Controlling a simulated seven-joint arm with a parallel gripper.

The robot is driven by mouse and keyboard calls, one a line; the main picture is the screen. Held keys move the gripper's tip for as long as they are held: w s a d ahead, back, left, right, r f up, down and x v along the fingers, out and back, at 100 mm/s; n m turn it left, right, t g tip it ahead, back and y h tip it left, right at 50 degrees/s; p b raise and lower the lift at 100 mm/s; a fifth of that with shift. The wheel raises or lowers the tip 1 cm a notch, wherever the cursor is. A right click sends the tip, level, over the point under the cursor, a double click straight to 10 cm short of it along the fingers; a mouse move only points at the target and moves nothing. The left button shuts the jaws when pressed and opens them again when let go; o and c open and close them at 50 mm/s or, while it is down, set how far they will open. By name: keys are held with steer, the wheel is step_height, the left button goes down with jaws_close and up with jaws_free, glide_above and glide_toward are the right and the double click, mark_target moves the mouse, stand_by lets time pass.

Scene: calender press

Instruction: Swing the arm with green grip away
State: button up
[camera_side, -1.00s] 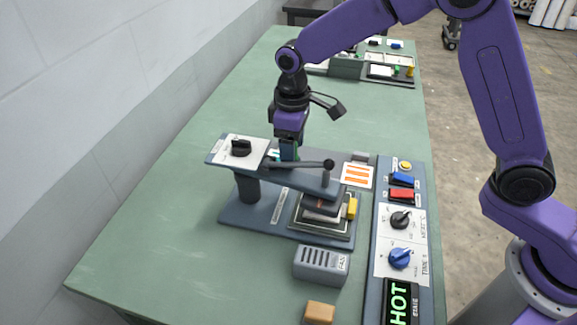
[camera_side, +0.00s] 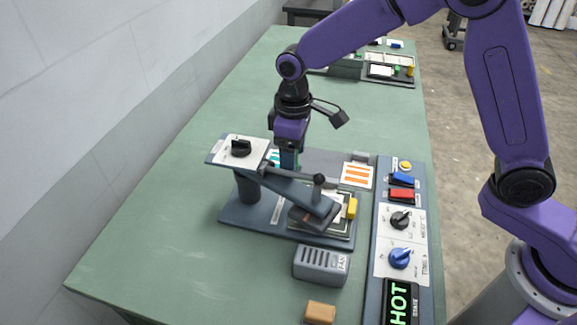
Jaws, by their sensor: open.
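The press has a dark blue-grey swing arm (camera_side: 290,190) pivoting on a post at its left. A black-knobbed lever (camera_side: 318,181) is on top, and a dark pressing head (camera_side: 314,213) hangs at its right end, partly over the bed (camera_side: 338,229). I cannot clearly make out a green grip; a little teal shows around my fingers. My gripper (camera_side: 289,162) is open and points down just behind the swing arm, close to its far side. Whether it touches the arm is hard to tell. Its fingertips are partly hidden.
A yellow block (camera_side: 351,208) is at the bed's right edge. On the right is a control panel (camera_side: 382,245) with switches, dials and a lit HOT display. A grey slotted box (camera_side: 320,264) and a tan block (camera_side: 320,312) are in front. The green table is clear to the left.

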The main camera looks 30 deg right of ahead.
steer(key=shift+s+a, duration=0.1)
steer(key=shift+s+a, duration=0.3)
steer(key=shift+s, duration=0.1)
stand_by(0.4)
steer(key=shift+s+a, duration=0.4)
